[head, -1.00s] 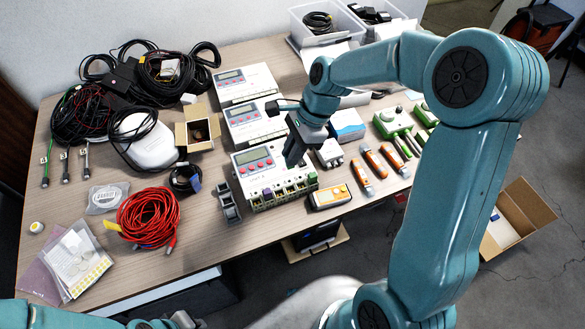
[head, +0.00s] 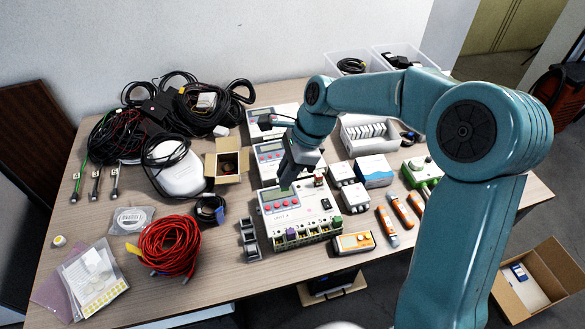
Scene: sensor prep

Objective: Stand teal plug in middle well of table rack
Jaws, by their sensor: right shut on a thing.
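My right gripper (head: 287,180) is shut and points down over the near white device, close to its display. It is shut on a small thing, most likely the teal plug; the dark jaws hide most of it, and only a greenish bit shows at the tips. The table rack (head: 249,240) is a small grey block with three wells in a row, left of the near device. Its middle well looks empty. The right gripper is above and to the right of the rack, apart from it. My left gripper is out of view.
The near white device (head: 300,207) has a row of sockets with purple and green plugs along its front. A yellow-orange handheld box (head: 354,242) lies right of it. A red cable coil (head: 169,245) and a small black coil (head: 210,210) lie left of the rack.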

